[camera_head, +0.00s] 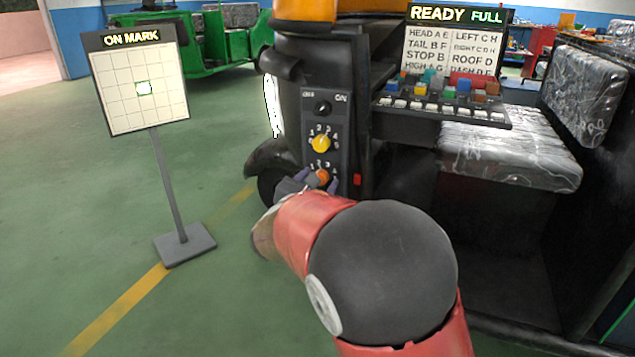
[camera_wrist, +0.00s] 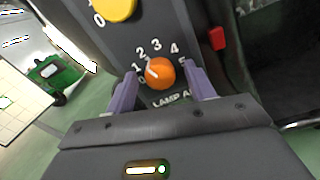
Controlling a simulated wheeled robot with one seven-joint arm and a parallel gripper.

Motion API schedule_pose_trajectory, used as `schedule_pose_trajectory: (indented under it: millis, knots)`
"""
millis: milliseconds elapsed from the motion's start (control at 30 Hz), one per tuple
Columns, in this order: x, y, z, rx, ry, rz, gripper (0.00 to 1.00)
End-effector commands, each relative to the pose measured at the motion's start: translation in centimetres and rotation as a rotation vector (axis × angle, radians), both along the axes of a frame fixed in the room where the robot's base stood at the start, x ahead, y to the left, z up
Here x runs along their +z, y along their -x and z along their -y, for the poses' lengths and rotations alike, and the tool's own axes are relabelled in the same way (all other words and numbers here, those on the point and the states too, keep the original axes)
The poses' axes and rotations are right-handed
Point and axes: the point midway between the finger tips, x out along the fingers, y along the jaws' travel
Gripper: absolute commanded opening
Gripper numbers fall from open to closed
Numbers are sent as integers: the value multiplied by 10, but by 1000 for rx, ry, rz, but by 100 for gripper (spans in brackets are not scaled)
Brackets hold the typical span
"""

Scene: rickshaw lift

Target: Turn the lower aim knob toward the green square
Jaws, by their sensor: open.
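The lower aim knob (camera_wrist: 160,73) is orange, with a white pointer line and numbers 0 to 5 around it; the line points up and left, near 1 and 2. It also shows in the head view (camera_head: 322,178), partly behind my gripper. My gripper (camera_wrist: 160,88) is open, with one purple finger on each side of the knob and a small gap to each. In the head view my gripper (camera_head: 300,186) is at the panel's lower end. The target board (camera_head: 140,84) reads "ON MARK", with a bright white spot in a green-outlined square (camera_head: 144,88) near its middle.
Above the knob on the dark panel (camera_head: 340,110) are a yellow knob (camera_head: 321,144) and a black switch (camera_head: 323,108). A red button (camera_head: 357,180) is to the right. The sign (camera_head: 456,15) reads "READY FULL". Silver seats (camera_head: 510,160) stand right. Green floor at left is open around the board's stand (camera_head: 185,244).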

Motion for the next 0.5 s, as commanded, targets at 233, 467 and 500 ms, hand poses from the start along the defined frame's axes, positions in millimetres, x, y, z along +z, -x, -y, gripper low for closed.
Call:
schedule_pose_trajectory:
  millis: [233,467,500]
  knots:
    - [0,29,-11,4,-2,0,54]
    - [0,62,-23,2,0,0,54]
    - [-1,66,-25,2,-1,0,54]
